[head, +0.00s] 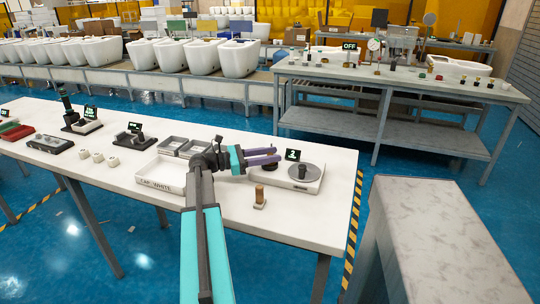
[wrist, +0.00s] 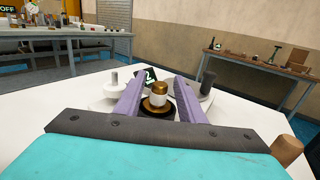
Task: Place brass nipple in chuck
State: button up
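A small part with a brass-coloured collar and cap and a white middle, seemingly the brass nipple (wrist: 158,95), stands upright between my fingers in the wrist view. A black round seat, seemingly the chuck (wrist: 157,110), lies under it; I cannot tell how deep the part sits. My gripper (wrist: 160,84) has two purple fingers spread apart, with a gap on each side of the part. In the head view my gripper (head: 279,155) reaches from the left over a white fixture (head: 285,182) with a grey disc. The part is too small to make out clearly there.
A small display (head: 293,155) stands on the fixture. A brown cylinder (head: 259,194) stands on a small block in front. A labelled white tray (head: 160,185) and grey bins (head: 172,146) are left. The table's right end (head: 335,210) is clear.

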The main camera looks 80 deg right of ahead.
jog(key=shift+r, duration=0.15)
jog(key=shift+w, duration=0.25)
jog(key=v, duration=1.1)
jog(key=shift+w+a+b, duration=0.1)
jog(key=shift+w+b, duration=0.1)
jog(key=shift+b, duration=0.2)
jog(key=shift+r, duration=0.15)
